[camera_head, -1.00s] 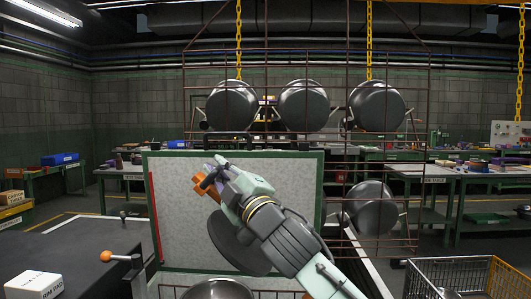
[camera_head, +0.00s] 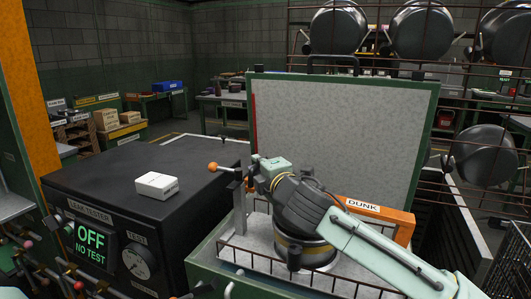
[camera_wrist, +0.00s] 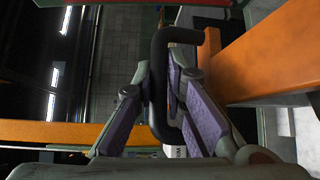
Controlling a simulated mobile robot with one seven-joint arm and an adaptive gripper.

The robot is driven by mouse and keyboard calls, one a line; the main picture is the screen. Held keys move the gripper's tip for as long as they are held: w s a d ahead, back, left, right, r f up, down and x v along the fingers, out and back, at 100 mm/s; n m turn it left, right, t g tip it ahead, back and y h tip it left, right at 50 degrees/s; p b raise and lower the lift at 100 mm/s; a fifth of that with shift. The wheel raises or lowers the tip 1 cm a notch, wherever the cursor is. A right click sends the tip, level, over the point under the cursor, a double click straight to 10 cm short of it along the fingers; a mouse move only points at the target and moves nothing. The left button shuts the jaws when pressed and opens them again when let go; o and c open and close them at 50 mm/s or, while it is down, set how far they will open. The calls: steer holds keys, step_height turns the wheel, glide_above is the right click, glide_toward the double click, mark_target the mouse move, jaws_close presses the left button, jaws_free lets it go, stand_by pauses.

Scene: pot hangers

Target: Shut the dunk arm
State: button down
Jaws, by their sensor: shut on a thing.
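The dunk arm (camera_head: 385,214) is an orange beam labelled DUNK, standing over the open green-edged tank (camera_head: 205,262) in the head view. My arm crosses in front of it and hides much of it and the tank. My gripper (camera_head: 257,170) is at the tank's left side, near a lever with an orange ball. In the wrist view my gripper (camera_wrist: 170,105) has its purple pads closed on a black looped handle (camera_wrist: 157,65). Orange beams (camera_wrist: 265,60) lie close to the fingers on the right and lower left. How the handle joins the beam is unclear.
A grey panel (camera_head: 340,120) with a green frame stands upright behind the tank. The black leak tester (camera_head: 120,225), reading OFF NO TEST, stands left with a white box (camera_head: 157,184) on top. Pots (camera_head: 422,32) hang on a wire rack at the back right.

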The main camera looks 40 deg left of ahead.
steer(key=shift+f, duration=0.25)
steer(key=c, duration=1.6)
jaws_free()
steer(key=shift+c, duration=0.2)
steer(key=v, duration=1.2)
steer(key=shift+s+a+r, duration=0.1)
steer(key=shift+c, duration=0.4)
